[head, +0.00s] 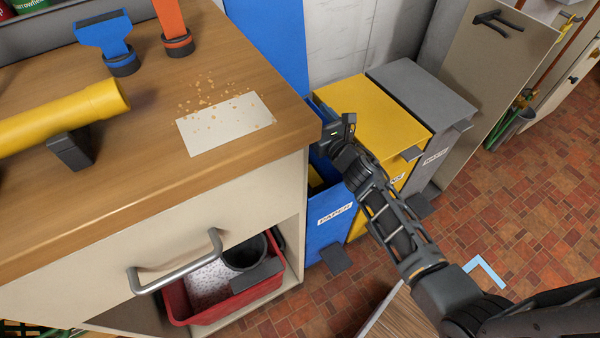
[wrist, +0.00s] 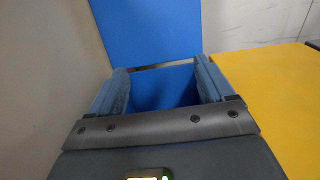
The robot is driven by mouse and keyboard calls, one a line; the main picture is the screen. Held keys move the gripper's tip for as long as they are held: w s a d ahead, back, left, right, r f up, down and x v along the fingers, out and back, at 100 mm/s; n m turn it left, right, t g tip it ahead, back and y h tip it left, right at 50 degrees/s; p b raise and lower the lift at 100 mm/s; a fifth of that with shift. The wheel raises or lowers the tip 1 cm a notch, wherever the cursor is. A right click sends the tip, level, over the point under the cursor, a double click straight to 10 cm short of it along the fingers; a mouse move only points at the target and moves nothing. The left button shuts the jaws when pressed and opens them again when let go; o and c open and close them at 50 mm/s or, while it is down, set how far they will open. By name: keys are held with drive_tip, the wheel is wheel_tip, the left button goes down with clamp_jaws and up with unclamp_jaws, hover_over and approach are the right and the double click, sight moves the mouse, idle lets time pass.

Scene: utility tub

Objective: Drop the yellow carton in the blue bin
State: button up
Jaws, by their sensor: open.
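The blue bin (head: 330,222), labelled PAPER, stands on the floor beside the counter with its blue lid (head: 279,38) raised. My gripper (head: 331,128) is over the bin's opening, pointing toward it. In the wrist view its two fingers (wrist: 162,88) are wide apart with nothing between them, and the blue inside of the bin (wrist: 160,85) shows beyond. A small yellow patch (head: 314,178) shows inside the bin's opening in the head view; it may be the yellow carton, but the rim and counter hide most of it. No whole carton is in view.
A yellow bin (head: 375,115) and a grey bin (head: 425,88) stand closed to the right. The wooden counter (head: 230,60) on the left holds a yellow tube (head: 60,117), brushes and a crumb-strewn card (head: 225,124). A red tub (head: 190,314) sits below. Tiled floor is free at right.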

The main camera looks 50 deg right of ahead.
drive_tip(key=b+v, duration=0.1)
drive_tip(key=v, duration=0.6)
drive_tip(key=shift+s, duration=0.3)
drive_tip(key=shift+a, duration=0.15)
